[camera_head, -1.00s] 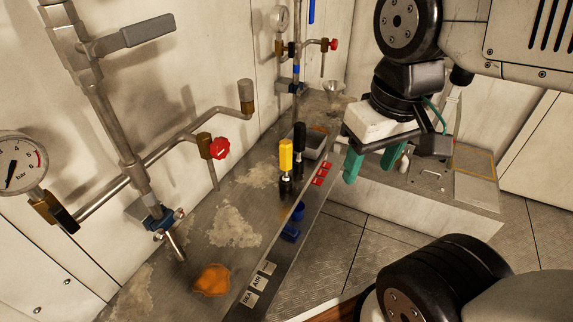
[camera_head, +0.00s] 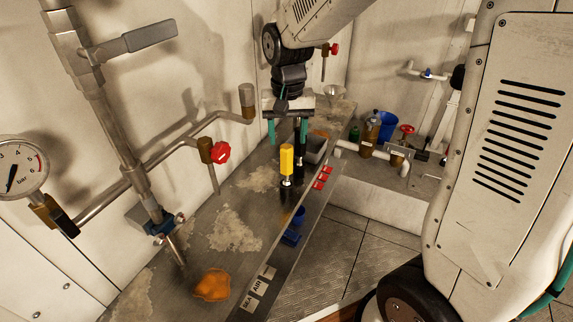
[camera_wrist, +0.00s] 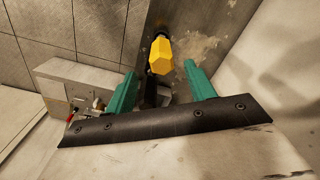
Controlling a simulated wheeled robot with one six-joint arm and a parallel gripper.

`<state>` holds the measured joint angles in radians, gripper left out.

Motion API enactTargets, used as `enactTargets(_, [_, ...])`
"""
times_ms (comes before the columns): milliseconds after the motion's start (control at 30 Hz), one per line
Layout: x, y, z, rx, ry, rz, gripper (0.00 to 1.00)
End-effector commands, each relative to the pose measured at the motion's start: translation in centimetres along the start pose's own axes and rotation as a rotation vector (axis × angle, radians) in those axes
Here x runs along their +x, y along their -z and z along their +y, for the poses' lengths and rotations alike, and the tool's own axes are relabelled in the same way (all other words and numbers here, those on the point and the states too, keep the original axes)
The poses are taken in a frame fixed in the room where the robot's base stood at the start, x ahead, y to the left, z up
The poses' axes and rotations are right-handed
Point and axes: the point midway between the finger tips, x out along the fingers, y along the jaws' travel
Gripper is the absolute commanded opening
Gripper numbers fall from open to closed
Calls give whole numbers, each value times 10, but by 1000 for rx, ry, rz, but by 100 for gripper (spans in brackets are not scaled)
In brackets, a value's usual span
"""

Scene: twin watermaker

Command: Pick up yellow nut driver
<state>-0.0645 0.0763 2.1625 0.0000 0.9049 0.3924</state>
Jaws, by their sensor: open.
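The yellow nut driver (camera_head: 287,160) stands upright on the worn metal bench, its yellow handle up and its lower end in a dark holder. In the wrist view its yellow handle (camera_wrist: 161,56) shows just beyond the fingertips, between them and a little above centre. My gripper (camera_head: 287,131) is open, with green fingers pointing down, behind and above the nut driver in the head view. The fingers (camera_wrist: 158,75) hold nothing. A black-handled driver (camera_head: 301,135) stands right behind the yellow one, partly hidden by my gripper.
A grey tray (camera_head: 316,150) lies behind the drivers. A red-handled valve (camera_head: 221,152) on a pipe stands to the left.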

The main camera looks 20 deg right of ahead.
Motion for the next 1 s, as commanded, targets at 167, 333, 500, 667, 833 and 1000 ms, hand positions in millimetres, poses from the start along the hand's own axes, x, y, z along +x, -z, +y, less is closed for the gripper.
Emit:
enactTargets(167, [17,-1,0,23,0,0,55])
enactTargets(333, [36,-1,0,21,0,-1,55])
enactTargets(500, [62,0,-3,20,-1,-2,55])
enactTargets(667, [77,1,-3,20,1,1,55])
enactTargets(833, [78,1,-3,20,1,2,55])
enactTargets(1000, [78,1,-3,20,1,2,30])
